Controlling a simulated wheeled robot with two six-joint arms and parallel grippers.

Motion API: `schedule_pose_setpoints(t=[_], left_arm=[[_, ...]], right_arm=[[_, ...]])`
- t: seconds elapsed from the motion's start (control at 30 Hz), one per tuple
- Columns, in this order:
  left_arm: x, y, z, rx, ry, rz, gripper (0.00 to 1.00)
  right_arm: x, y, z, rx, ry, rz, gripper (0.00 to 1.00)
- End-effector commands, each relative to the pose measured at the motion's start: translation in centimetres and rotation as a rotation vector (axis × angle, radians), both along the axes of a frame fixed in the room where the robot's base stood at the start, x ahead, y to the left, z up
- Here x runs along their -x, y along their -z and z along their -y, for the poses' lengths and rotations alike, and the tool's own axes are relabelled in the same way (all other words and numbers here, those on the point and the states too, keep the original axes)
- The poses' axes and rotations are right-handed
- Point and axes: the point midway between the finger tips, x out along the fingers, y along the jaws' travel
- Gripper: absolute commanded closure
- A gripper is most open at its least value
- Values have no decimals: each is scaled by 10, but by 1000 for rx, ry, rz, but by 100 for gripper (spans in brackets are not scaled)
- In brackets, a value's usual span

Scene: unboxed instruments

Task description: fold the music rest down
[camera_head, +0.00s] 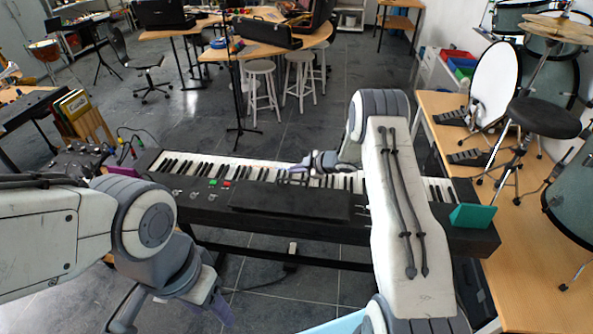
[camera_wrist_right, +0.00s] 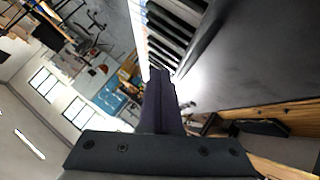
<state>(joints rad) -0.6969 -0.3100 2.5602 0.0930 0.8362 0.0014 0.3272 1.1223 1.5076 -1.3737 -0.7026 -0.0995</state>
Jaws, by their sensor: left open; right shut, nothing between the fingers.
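The keyboard (camera_head: 185,195) stands across the middle of the head view, its keys on the far side. The music rest looks like the dark rectangular panel (camera_head: 290,201) on its near side. It appears low and nearly flat, though its exact angle is hard to tell. My right gripper (camera_head: 290,172) is shut and empty over the keys, just beyond the panel; my right arm hides part of the keyboard. In the right wrist view its fingers (camera_wrist_right: 160,76) are together beside the keys and a large dark surface. My left gripper (camera_head: 217,305) is open and empty at lower left, off the keyboard's near side.
A teal wedge-shaped object (camera_head: 472,216) sits on the keyboard's right end. A wooden bench (camera_head: 530,225) with a drum stool (camera_head: 543,118) and drums stands at the right. A small mixer with cables (camera_head: 80,160) is at the left. Stools and tables stand farther back.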

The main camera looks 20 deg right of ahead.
Motion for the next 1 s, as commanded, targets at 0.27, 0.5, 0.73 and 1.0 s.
schedule_pose_setpoints(t=[0.27,0.5,0.73,1.0], left_arm=[[0,-11,0,0,-1,0,45],[0,-3,0,0,0,0,45],[0,-1,0,0,0,0,45],[0,0,0,0,0,0,45]], right_arm=[[0,-47,21,4,0,5,100],[9,-82,52,3,-4,3,100],[13,-97,65,2,-5,1,100],[-1,-128,36,20,58,28,100]])
